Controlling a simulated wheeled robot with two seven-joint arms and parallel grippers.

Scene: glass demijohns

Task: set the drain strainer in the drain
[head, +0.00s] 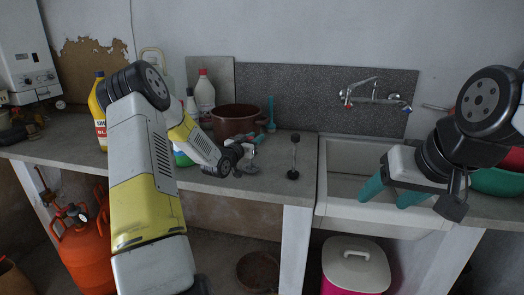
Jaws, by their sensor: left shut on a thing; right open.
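My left gripper (243,160) is shut over the counter, left of the sink. It has hold of a small thing that I cannot make out clearly among the dark fingers. I cannot pick out the drain strainer for certain. The sink (333,150) is a pale basin set in the counter at the right. Its drain does not show, hidden by the depth and front wall of the basin. My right gripper (458,197) is open and empty, at the right of the sink near its front rim.
A dark upright thing with a thin stem (294,156) stands on the counter between my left gripper and the sink. A brown pot (238,118) and several bottles stand behind. A tap (372,92) is above the basin.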

